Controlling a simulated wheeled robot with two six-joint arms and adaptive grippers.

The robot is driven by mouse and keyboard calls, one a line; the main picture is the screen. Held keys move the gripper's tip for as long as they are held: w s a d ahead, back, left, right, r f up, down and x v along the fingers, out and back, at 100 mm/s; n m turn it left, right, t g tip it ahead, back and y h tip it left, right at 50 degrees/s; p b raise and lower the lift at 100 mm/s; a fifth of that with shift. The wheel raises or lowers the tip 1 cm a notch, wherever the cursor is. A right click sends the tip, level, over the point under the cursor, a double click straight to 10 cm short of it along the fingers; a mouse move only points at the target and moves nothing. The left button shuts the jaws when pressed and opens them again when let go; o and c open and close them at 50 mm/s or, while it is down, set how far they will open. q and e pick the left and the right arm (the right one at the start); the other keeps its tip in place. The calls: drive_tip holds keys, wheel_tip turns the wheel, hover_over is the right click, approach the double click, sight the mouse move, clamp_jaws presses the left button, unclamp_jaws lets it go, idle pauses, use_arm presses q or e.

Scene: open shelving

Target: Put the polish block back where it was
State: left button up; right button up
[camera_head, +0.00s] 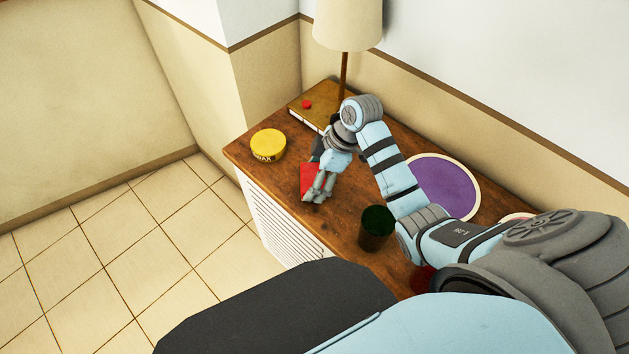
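A small red block (308,176), which I take to be the polish block, is at the fingers of my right gripper (318,190), near the front edge of the wooden cabinet top (345,205). The grey fingers cover its right and lower side and appear closed on it. Whether the block touches the wood is hard to tell. My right arm reaches in from the lower right. My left gripper is out of view.
A yellow wax tin (268,145) stands left of the gripper. Behind are a book (313,113) with a small red item (306,104) and a lamp (347,30). A dark green cup (376,228) and a purple round mat (441,187) lie right.

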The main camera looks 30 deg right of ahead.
drive_tip(key=shift+f, duration=0.2)
drive_tip(key=o, duration=1.1)
drive_tip(key=p+v, duration=0.2)
drive_tip(key=v, duration=1)
